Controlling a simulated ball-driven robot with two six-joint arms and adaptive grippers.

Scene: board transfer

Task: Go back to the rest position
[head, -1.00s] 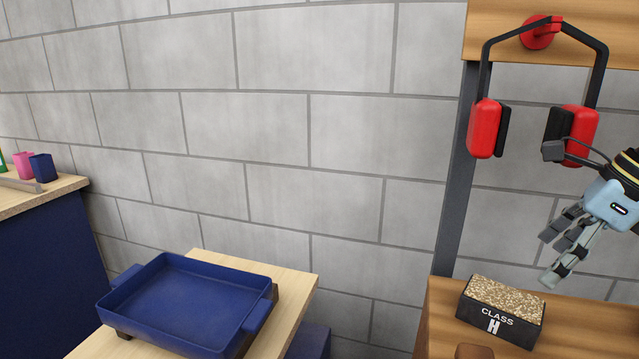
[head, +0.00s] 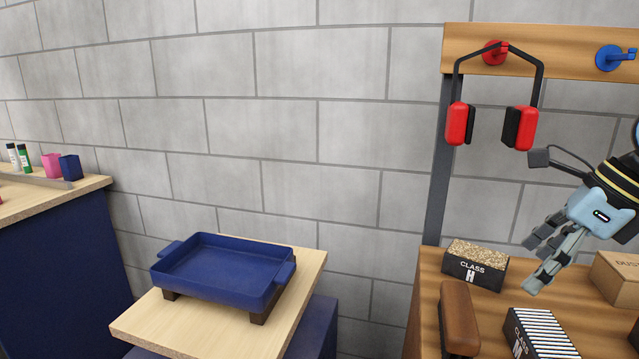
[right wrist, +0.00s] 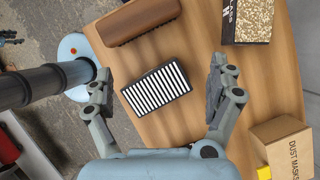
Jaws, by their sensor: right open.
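My right gripper (head: 541,262) is open and empty at the right of the head view, in front of the pegboard stand and above the wooden table (head: 430,270). In the right wrist view its two fingers (right wrist: 158,98) are spread wide, with the striped black-and-white box (right wrist: 157,88) on the table between and beyond them. Nothing is held.
Red earmuffs (head: 460,123) hang from a red peg. A CLASS H box (head: 474,268), a brown block (head: 460,318) and a dust mask carton (head: 618,275) stand on the table. A blue tray (head: 222,268) sits on a pale board at centre left.

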